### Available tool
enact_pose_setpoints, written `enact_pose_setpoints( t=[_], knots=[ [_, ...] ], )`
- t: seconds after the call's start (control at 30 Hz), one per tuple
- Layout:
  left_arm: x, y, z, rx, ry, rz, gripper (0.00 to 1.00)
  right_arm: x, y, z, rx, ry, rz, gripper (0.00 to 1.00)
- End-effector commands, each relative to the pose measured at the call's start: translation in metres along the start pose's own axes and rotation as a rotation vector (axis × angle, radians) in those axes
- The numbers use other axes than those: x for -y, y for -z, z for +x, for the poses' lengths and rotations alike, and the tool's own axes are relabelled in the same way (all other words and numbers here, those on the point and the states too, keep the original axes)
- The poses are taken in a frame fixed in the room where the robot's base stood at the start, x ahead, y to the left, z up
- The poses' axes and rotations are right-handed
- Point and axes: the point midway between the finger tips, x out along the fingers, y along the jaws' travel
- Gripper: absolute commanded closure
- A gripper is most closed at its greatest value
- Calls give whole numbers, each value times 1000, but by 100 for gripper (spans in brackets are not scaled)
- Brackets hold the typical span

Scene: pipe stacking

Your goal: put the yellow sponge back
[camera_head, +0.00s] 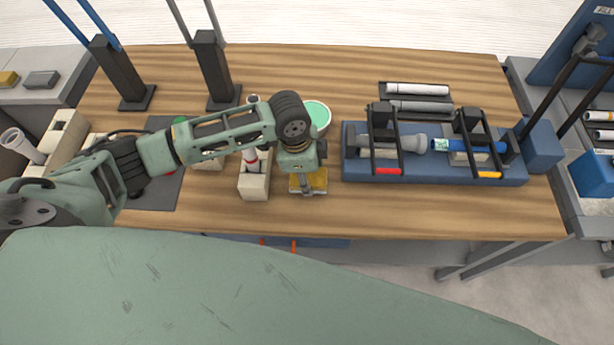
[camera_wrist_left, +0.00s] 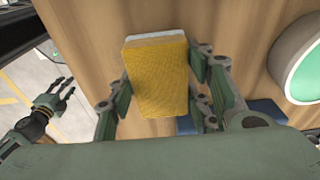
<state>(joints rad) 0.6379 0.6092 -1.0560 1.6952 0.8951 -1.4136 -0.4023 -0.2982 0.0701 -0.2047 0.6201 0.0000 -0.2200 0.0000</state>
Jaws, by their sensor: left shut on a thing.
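The yellow sponge (camera_head: 316,180) is near the front middle of the wooden table, below my left wrist. In the left wrist view the sponge (camera_wrist_left: 158,80) is a yellow block with a pale layer along its far end. My left gripper (camera_head: 306,186) is shut on it, with fingers on both sides in the left wrist view (camera_wrist_left: 160,88). I cannot tell whether the sponge touches the table. My right gripper (camera_wrist_left: 58,95) shows small at the lower left of the left wrist view, its fingers spread and empty, over the floor.
A white bowl with green inside (camera_head: 318,112) stands just behind the sponge. A blue rack (camera_head: 440,172) with pipes and clamps is to the right. A beige block (camera_head: 254,185) holding a red-and-white bottle is to the left. A yellow block (camera_head: 8,80) lies on the left side table.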

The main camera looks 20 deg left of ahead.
Motion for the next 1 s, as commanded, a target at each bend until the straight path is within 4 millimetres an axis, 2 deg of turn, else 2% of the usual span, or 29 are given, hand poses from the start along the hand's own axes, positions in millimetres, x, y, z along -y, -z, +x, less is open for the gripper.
enact_pose_setpoints(
  t=[0.1, 0.47, 0.5, 0.67, 1.0],
  knots=[
    [0, -2, 13, 1, 0, 0, 75, -3, -1, -3, 2, -3, -1, 60],
    [0, -3, 18, 0, 1, 0, 75, -12, -4, -2, 4, -14, 2, 60],
    [0, -3, 17, 0, 1, 0, 50, -12, -4, -2, 5, -14, 2, 60],
    [0, -3, 17, 0, 1, 0, 36, -12, -4, -2, 5, -14, 2, 60],
    [0, -2, 14, 0, 2, 0, 35, -12, -4, -3, 5, -14, 1, 60]
  ],
)
